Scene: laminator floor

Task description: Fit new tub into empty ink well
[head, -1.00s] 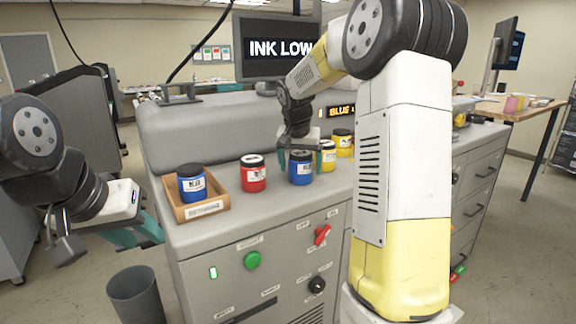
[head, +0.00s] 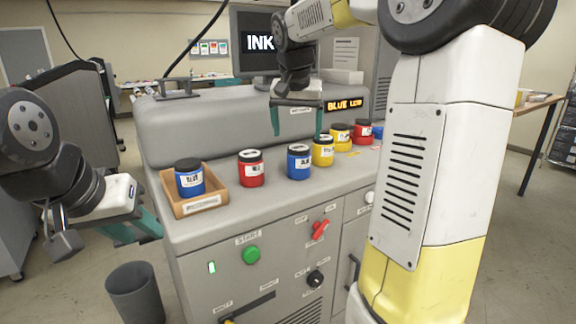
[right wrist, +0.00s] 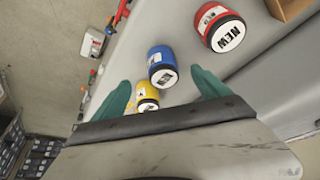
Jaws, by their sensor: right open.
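A blue tub with a black lid (head: 298,162) stands upright on the grey machine top, between a red tub (head: 251,168) and a yellow tub (head: 322,151). Another blue tub (head: 190,178) sits in a wooden tray (head: 203,204) at the left end. My right gripper (head: 297,122) is open and empty, above and apart from the middle blue tub. In the right wrist view, a blue tub (right wrist: 161,62) shows between the spread teal fingers (right wrist: 160,80). My left gripper (head: 138,228) hangs left of the machine, apart from the tubs; its opening is unclear. I cannot make out an empty ink well.
More tubs, yellow (head: 341,138) and red (head: 362,131), stand towards the right end. The monitor (head: 262,44) is partly hidden by my right arm; a small display (head: 343,105) reads "BLUE" and a partly legible word. A grey bin (head: 135,292) stands on the floor.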

